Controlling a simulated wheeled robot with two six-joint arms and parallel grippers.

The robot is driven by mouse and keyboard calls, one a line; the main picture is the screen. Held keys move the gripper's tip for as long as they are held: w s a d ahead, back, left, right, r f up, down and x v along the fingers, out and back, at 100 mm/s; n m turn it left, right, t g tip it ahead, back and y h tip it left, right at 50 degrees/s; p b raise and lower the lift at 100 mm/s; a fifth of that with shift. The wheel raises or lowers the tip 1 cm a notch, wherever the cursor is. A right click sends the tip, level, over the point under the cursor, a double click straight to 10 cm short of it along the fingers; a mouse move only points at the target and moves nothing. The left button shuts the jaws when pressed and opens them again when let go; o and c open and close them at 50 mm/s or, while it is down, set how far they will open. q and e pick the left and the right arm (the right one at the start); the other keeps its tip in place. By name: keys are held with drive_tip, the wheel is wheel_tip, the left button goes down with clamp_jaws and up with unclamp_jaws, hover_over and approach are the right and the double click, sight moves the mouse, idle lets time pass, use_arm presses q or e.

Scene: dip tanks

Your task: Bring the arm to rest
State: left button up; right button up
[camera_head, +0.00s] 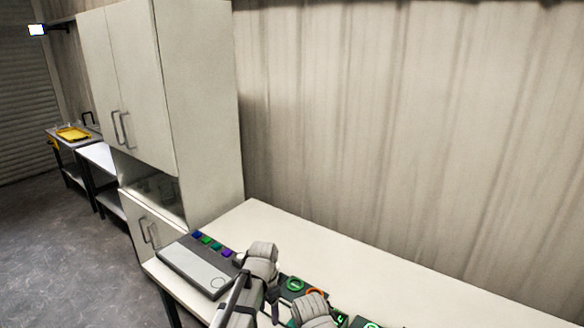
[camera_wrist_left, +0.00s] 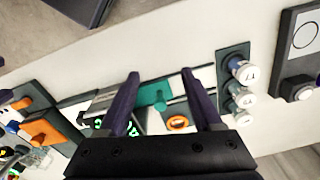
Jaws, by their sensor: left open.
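My left gripper (camera_wrist_left: 160,76) shows in the left wrist view with its two dark fingers apart and nothing between the tips. It is above the pale bench (camera_head: 330,243); a teal part (camera_wrist_left: 153,94) and an orange ring (camera_wrist_left: 178,122) show beyond and between the fingers, and I cannot tell the height gap. In the head view my grey arm links cover part of the bench's near side, and the fingers are hard to make out. My right gripper is not in view.
A grey panel (camera_head: 196,262) with coloured buttons lies at the bench's left end. A dark plate with several round knobs (camera_wrist_left: 239,103) is right of the fingers. A tall cabinet (camera_head: 200,100) stands behind the left end. The bench's back strip is clear.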

use_arm(q)
drive_tip(key=s+a+n, duration=1)
drive_tip(key=s+a, duration=0.1)
drive_tip(key=s, duration=0.2)
drive_tip(key=s+d+f+m+y+b, duration=0.1)
drive_tip(key=s+d+m, duration=0.3)
drive_tip(key=d, duration=0.7)
drive_tip(key=shift+s+d+f+g+b, duration=0.3)
drive_tip(key=shift+s+d+f+b, duration=0.1)
drive_tip(key=shift+s+f+b, duration=0.1)
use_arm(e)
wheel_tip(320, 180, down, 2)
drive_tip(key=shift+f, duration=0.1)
